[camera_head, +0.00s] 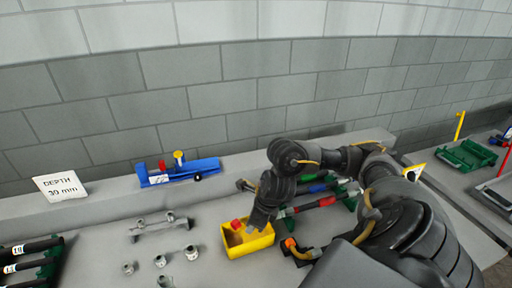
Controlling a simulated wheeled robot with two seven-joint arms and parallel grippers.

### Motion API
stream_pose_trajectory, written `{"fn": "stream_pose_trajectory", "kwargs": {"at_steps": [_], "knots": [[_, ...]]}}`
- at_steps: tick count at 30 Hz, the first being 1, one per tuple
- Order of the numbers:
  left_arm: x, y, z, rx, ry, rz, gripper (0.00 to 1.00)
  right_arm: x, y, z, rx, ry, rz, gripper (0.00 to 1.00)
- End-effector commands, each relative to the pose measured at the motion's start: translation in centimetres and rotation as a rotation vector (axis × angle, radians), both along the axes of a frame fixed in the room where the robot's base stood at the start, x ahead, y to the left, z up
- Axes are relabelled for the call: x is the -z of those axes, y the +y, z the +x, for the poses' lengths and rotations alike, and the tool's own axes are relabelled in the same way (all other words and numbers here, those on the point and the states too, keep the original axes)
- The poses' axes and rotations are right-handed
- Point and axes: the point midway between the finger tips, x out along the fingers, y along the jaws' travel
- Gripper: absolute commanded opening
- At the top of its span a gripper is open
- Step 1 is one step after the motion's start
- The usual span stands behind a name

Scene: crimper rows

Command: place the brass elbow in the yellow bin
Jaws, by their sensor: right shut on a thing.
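The yellow bin (250,248) stands on the grey bench at the middle of the view. A small red piece (237,224) shows at its left side, and the tan inside of the bin shows below it. My right gripper (259,224) points down over the back right part of the bin. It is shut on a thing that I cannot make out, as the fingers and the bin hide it. I cannot pick out the brass elbow for sure. My left gripper is not in view.
Several grey fittings (160,261) and a small metal rack (157,226) stand left of the bin. A blue tool (180,173) lies on the back ledge near a "DEPTH 30 mm" sign (60,186). Red-handled tools (314,205) and an orange-capped piece (290,243) lie right of the bin.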

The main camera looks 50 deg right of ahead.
Motion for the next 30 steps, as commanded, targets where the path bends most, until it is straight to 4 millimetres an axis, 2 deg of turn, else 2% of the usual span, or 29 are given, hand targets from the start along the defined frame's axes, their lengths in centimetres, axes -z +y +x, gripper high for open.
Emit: {"fn": "stream_pose_trajectory", "kwargs": {"at_steps": [1, 5, 14, 17, 24, 30], "knots": [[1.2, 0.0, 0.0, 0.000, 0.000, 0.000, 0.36, 1.6, -0.7, 0.1, 0.006, 0.005, 0.001, 0.00], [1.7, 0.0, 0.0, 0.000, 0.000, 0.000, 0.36, 3.0, -2.0, 0.8, 0.006, 0.003, 0.001, 0.00], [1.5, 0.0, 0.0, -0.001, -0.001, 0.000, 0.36, 3.7, -2.8, 1.3, 0.001, -0.001, 0.002, 0.00], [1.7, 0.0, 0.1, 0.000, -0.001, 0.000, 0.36, 4.6, -3.5, 1.5, 0.003, 0.002, -0.001, 0.00], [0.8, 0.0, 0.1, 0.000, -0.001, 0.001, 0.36, 7.2, -3.3, 1.5, 0.002, -0.001, 0.001, 0.00], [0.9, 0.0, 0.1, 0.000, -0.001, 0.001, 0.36, 7.3, -3.3, 1.5, 0.000, -0.003, 0.000, 0.00]]}}
